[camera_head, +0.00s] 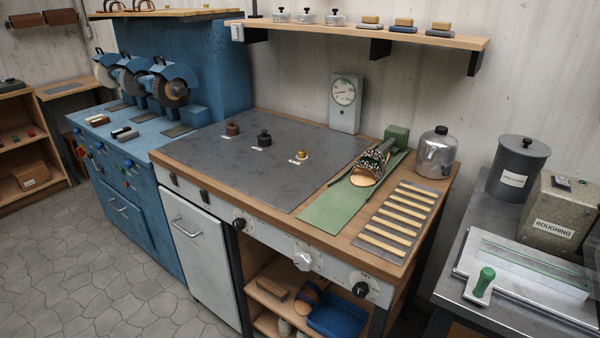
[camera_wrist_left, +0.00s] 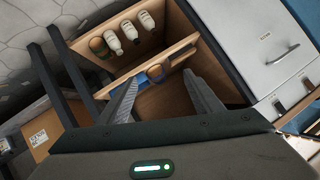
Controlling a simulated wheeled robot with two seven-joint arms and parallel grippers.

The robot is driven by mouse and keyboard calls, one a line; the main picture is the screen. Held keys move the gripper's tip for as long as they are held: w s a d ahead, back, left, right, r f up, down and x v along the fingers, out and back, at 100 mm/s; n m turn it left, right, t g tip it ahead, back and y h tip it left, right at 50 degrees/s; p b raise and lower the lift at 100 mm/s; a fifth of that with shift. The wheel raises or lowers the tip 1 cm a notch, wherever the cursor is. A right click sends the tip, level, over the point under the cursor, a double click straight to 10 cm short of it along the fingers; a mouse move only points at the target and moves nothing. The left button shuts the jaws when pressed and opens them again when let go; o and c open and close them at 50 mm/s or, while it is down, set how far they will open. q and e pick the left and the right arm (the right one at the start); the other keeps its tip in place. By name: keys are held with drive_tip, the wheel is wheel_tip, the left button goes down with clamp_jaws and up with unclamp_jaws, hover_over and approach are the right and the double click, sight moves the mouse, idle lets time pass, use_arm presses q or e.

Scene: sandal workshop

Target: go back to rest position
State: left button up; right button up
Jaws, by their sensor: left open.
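My left gripper (camera_wrist_left: 162,95) shows in the left wrist view. Its two fingers are spread wide apart with nothing between them. Beyond the fingertips are the bench's open shelves (camera_wrist_left: 180,50), with several pale bottles (camera_wrist_left: 130,32) on one of them. I cannot tell the exact gap between the fingers and the shelf edge. Neither of my arms shows in the head view, and my right gripper is in no view.
The workbench (camera_head: 440,199) carries a grey mat (camera_head: 300,150), a dial gauge (camera_head: 345,103), a sandal (camera_head: 371,167) on a green stand and a metal canister (camera_head: 436,155). A blue tray (camera_head: 337,313) sits on the lower shelf. Tiled floor (camera_head: 90,270) is clear at front left.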

use_arm(q)
drive_tip(key=s+f+n+g+y, duration=0.2)
drive_tip(key=s+f+n+g, duration=0.3)
drive_tip(key=s+f, duration=1.6)
drive_tip(key=shift+d+n, duration=0.35)
drive_tip(key=shift+n, duration=0.55)
